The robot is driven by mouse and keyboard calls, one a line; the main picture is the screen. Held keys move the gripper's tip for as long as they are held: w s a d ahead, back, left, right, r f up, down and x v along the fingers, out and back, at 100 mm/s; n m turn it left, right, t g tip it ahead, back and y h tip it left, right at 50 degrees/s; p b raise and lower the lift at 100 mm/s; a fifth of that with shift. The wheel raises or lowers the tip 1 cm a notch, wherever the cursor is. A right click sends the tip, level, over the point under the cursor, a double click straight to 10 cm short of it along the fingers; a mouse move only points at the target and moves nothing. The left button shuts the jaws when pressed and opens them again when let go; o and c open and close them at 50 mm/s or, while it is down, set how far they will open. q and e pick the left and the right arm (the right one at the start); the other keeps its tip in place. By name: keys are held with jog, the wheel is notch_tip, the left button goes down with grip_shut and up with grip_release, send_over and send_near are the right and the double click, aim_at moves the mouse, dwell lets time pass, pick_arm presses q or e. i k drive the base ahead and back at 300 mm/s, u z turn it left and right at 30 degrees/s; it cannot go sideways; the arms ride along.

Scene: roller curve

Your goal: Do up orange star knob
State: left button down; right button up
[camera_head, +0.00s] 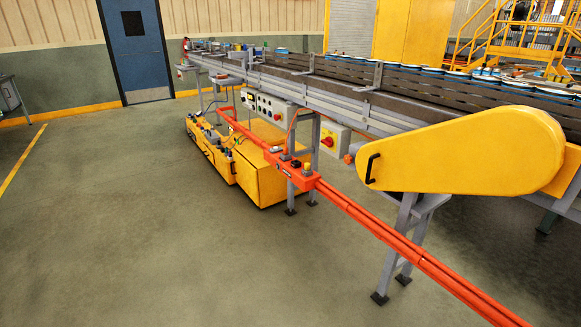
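A small orange part (347,158) shows at the left end of the large yellow guard (460,155), beside the conveyor frame. It may be the orange star knob, but it is too small to make out its shape or whether it is tight. The guard has a black handle (371,168) on its left end and looks closed against the conveyor. Neither of my grippers is in view.
A long roller conveyor (330,90) runs from the back left to the right on grey legs. An orange rail (400,243) runs in front of it. A yellow machine (265,165) and control boxes (270,107) stand beneath. The floor (130,220) at left is clear.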

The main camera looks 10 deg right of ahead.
aim_at(347, 159)
jog(key=u, duration=0.95)
jog(key=i, duration=1.8)
jog(key=z, duration=0.45)
jog(key=i, duration=0.85)
jog(key=z, duration=0.9)
